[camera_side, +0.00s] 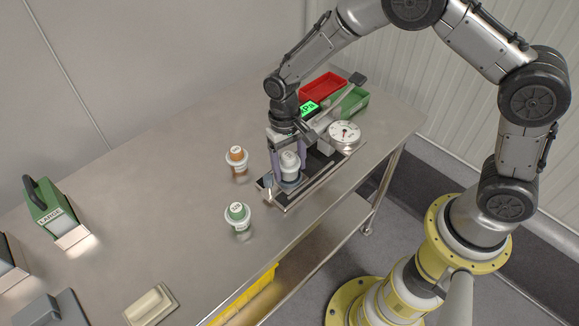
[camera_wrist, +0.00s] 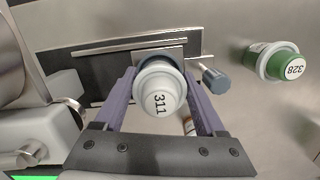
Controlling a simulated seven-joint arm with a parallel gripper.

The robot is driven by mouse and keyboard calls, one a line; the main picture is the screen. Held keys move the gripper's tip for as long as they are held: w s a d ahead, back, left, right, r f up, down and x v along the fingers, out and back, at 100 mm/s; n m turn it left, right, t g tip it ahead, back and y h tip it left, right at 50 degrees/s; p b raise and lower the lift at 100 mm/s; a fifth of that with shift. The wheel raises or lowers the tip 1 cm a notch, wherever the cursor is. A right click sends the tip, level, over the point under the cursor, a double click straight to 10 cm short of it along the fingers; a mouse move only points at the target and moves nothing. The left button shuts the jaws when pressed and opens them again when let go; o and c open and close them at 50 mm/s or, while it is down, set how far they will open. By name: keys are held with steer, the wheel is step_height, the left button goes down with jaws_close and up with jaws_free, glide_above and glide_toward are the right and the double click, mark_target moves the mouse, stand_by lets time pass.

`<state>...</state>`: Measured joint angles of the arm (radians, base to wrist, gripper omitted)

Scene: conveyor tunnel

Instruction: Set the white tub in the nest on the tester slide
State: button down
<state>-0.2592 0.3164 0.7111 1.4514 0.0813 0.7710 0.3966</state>
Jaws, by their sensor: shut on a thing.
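The white tub (camera_side: 289,163) stands upright at the near end of the tester slide (camera_side: 322,182). In the wrist view the tub (camera_wrist: 158,92) shows its white lid, marked 311. My gripper (camera_side: 288,164) is shut on the tub; its purple fingers lie on either side of it in the wrist view (camera_wrist: 160,88). The tub is over the nest end of the slide (camera_wrist: 115,88), and a grey-blue rim shows around its base in the side view. The tub hides most of the nest, so I cannot tell whether it is fully seated.
An orange-lidded tub (camera_side: 237,157) and a green-lidded tub (camera_side: 238,214) stand left of the slide. The green lid reads 328 in the wrist view (camera_wrist: 285,66). A dial gauge (camera_side: 344,134), red tray (camera_side: 322,86) and green tray (camera_side: 352,102) are behind.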

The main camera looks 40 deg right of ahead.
steer(key=shift+f, duration=0.5)
steer(key=shift+f, duration=0.15)
steer(key=shift+s+f, duration=0.15)
steer(key=shift+f, duration=0.45)
jaws_free()
steer(key=shift+d, duration=0.1)
steer(key=r, duration=0.4)
steer(key=w+r, duration=0.1)
steer(key=r, duration=0.7)
steer(key=shift+w+d+r, duration=0.1)
steer(key=shift+w+r, duration=0.25)
steer(key=shift+r, duration=0.05)
steer(key=shift+d+r, duration=0.1)
steer(key=shift+r, duration=0.55)
steer(key=s+d+r+t, duration=0.2)
steer(key=s+d+r, duration=0.2)
steer(key=r, duration=0.4)
steer(key=s+d+r+n+t, duration=0.1)
steer(key=s+d+r+t, duration=0.1)
steer(key=s, duration=0.8)
steer(key=s+d+r+n+t, duration=0.1)
steer(key=s+d+r+t, duration=0.2)
steer(key=s, duration=0.7)
steer(key=shift+d+r, duration=0.45)
steer(key=shift+d, duration=0.6)
